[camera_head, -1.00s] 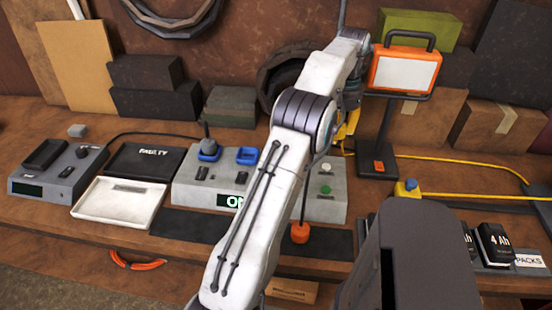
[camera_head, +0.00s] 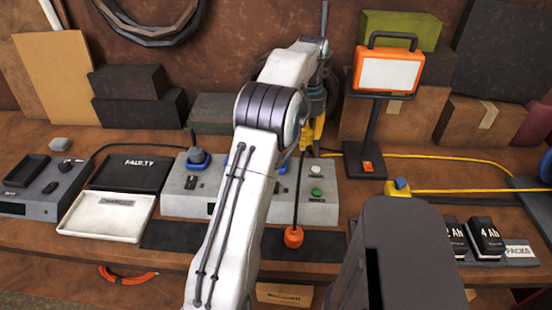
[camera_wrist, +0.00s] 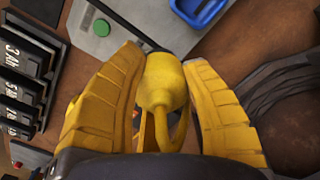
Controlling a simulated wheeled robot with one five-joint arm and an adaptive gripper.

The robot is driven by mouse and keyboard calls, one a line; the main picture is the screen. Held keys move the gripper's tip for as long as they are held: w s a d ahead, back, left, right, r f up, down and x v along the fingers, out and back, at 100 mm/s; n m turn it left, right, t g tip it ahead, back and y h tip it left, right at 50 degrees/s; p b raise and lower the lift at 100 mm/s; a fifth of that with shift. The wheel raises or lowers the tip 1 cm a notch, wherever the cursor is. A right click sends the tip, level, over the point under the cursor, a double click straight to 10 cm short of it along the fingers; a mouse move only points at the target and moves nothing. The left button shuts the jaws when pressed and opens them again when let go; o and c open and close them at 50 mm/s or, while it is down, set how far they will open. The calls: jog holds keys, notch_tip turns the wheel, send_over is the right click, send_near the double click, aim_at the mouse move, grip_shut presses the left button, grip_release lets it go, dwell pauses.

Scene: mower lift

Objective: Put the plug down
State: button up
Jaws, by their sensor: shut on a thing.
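My gripper (camera_wrist: 163,90) has yellow fingers shut around a yellow plug (camera_wrist: 162,82) with a rounded body and a narrower neck; a curved yellow cord shows below it in the wrist view. In the head view my gripper (camera_head: 313,133) is behind and right of my white arm, above the back of the grey control box (camera_head: 318,208). The held plug cannot be told apart from the yellow fingers there. A yellow cable (camera_head: 420,156) runs right from near the gripper. Whether the plug touches anything below cannot be told.
An orange work lamp (camera_head: 388,70) on a black stand is right of the gripper. A blue-and-yellow connector (camera_head: 397,188) and battery packs (camera_head: 486,238) are farther right. A faulty tray (camera_head: 108,216) lies left. In the wrist view a blue socket (camera_wrist: 200,8) and green button (camera_wrist: 101,27) show.

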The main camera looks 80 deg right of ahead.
jog(key=w+f+p, duration=0.1)
jog(key=w, duration=0.1)
jog(key=w+f+p, duration=0.1)
jog(key=w, duration=0.1)
jog(key=w+f+p, duration=0.1)
jog(key=w, duration=0.2)
jog(key=shift+d+f, duration=0.1)
jog(key=shift+f, duration=0.2)
jog(key=shift+w+f+p, duration=0.4)
jog(key=shift+w+f, duration=0.05)
jog(key=shift+f, duration=0.05)
notch_tip(320, 180, down, 3)
jog(key=p, duration=0.4)
jog(key=shift+p, duration=0.4)
jog(key=shift+f, duration=0.55)
jog(key=shift+f, duration=0.3)
jog(key=o, duration=1.2)
jog(key=shift+c, duration=0.2)
jog(key=shift+r, duration=0.1)
